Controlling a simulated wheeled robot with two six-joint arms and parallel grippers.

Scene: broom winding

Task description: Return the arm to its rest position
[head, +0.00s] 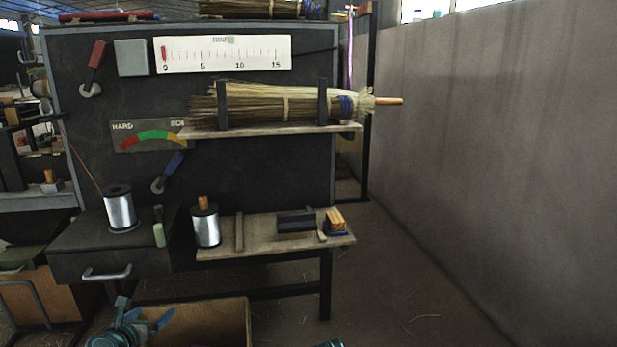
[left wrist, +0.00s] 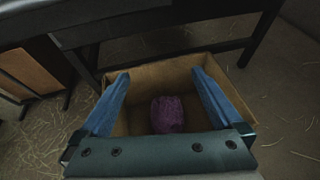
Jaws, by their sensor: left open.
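My left gripper (head: 144,312) shows at the bottom left of the head view, low in front of the workbench. Its two blue fingers are spread apart with nothing between them. In the left wrist view the open fingers (left wrist: 160,75) stand over an open cardboard box (left wrist: 150,73) on the floor. A dark purple lump (left wrist: 167,115) lies in the box, below and apart from the fingers. The box also shows in the head view (head: 215,322), beside the gripper. My right gripper's fingers do not show; only a small teal part of mine peeks in at the bottom edge.
A bundle of broom straw (head: 270,105) lies on the upper shelf (head: 270,131). Wire spools (head: 120,211) (head: 206,228) stand on the drawer unit and lower shelf (head: 270,250). A drawer handle (head: 106,273) sticks out above the gripper. Floor at right is clear, up to a wall.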

